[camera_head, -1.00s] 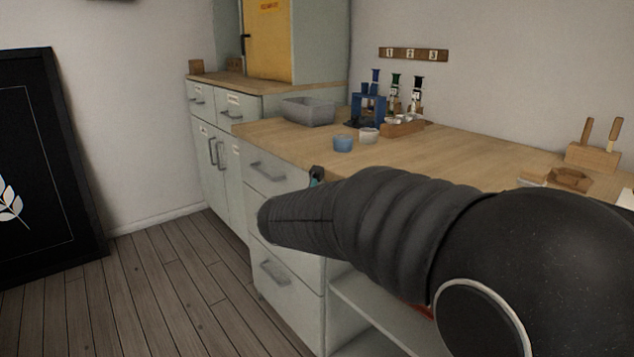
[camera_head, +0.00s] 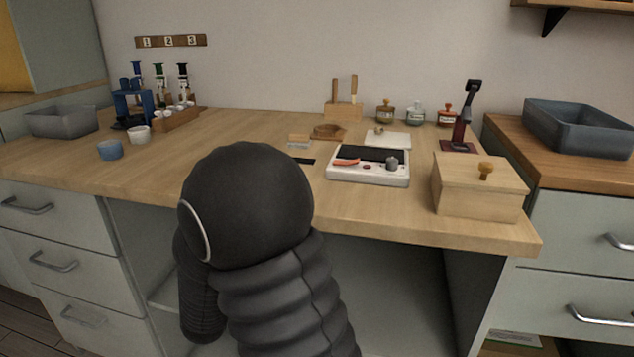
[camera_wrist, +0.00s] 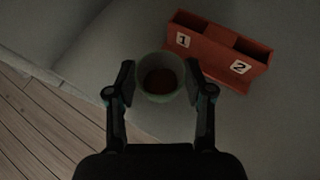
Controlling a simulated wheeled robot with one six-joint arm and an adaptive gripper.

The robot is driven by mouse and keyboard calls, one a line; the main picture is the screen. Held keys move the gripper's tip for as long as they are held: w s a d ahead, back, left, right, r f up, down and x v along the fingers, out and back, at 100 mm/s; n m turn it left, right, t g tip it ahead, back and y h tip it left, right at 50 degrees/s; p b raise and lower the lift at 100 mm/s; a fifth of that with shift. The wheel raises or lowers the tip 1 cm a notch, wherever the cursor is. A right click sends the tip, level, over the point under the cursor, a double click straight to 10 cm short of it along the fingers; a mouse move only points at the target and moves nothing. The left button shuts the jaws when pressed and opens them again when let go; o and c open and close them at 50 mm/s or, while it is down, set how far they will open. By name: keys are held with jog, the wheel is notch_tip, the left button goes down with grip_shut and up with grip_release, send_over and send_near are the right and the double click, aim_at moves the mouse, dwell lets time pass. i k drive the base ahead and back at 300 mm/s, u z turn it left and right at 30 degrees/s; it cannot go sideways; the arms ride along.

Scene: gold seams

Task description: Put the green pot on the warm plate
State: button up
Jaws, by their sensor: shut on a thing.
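In the wrist view my gripper (camera_wrist: 160,80) is shut on the green pot (camera_wrist: 168,98), one finger on each side. The pot is a small round pale-green cup with something dark reddish-brown inside. In the head view the gripper and pot are hidden behind my dark arm. A white device with a dark flat top (camera_head: 369,178), which looks like the warm plate, stands on the wooden worktop. A red-orange item and a small dark knob-like thing show on it. The pot is apart from it.
A wooden lidded box (camera_head: 478,190) stands right of the plate, and a dark red stand (camera_head: 460,138) behind. Blue (camera_head: 110,150) and white (camera_head: 139,135) cups stand left. In the wrist view, a red holder marked 1 and 2 (camera_wrist: 215,55) is beside the pot.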

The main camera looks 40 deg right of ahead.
aim_at(374, 153)
jog(key=k, duration=1.6)
jog(key=u, duration=2.1)
jog(key=i, duration=1.15)
jog(key=z, duration=2.7)
